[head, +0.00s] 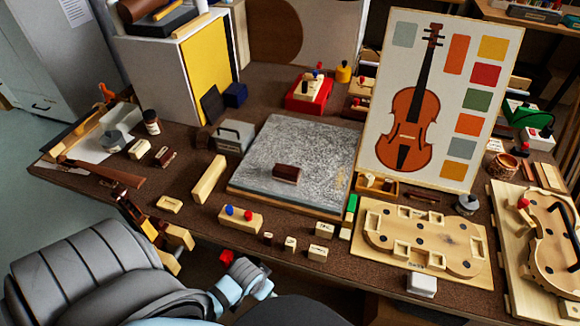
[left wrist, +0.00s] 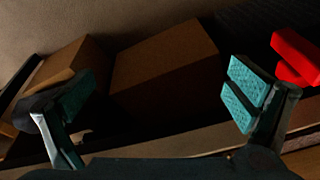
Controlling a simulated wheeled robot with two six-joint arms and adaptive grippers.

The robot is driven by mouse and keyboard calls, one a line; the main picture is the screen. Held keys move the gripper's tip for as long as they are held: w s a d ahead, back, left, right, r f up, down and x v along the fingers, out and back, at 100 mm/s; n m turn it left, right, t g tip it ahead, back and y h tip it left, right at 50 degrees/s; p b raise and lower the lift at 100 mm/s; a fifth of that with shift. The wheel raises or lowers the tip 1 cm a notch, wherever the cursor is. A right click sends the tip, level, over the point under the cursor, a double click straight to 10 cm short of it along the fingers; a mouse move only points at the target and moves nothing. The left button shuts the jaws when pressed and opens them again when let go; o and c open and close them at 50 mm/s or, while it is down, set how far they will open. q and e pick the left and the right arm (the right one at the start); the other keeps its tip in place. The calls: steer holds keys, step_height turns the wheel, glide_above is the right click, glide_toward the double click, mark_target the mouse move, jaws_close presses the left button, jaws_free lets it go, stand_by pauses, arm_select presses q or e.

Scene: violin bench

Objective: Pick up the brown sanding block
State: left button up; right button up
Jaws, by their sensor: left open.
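The brown sanding block (head: 287,174) lies on the grey speckled flat slab (head: 300,135) in the middle of the bench. Nothing covers it in the head view. My left gripper (head: 246,284) is at the lower middle of the head view, by the bench's front edge and well apart from the block. In the left wrist view my left gripper (left wrist: 155,98) is open, with teal pads spread and nothing between them. The block does not show clearly in that view. My right gripper is not in view.
A violin chart (head: 435,100) stands behind a wooden violin-shaped form (head: 420,240). Dim brown box shapes (left wrist: 165,65) and a red piece (left wrist: 297,57) show near the left wrist.

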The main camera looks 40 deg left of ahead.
arm_select(q)
steer(key=w+r+b, duration=0.2)
steer(key=w+r, duration=0.1)
steer(key=r, duration=0.6)
steer(key=n+t, duration=0.1)
steer(key=n, duration=0.3)
glide_toward(286, 169)
steer(key=b+x, duration=0.4)
steer(key=x, duration=0.6)
steer(key=shift+f+b, duration=0.15)
steer(key=shift+b, duration=0.2)
steer(key=shift+w, duration=0.1)
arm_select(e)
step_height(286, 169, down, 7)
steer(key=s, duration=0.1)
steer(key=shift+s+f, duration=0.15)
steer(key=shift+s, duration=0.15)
arm_select(q)
steer(key=shift+t, duration=0.3)
steer(key=c, duration=1.4)
steer(key=shift+o, duration=0.2)
step_height(286, 169, up, 20)
steer(key=p, duration=0.4)
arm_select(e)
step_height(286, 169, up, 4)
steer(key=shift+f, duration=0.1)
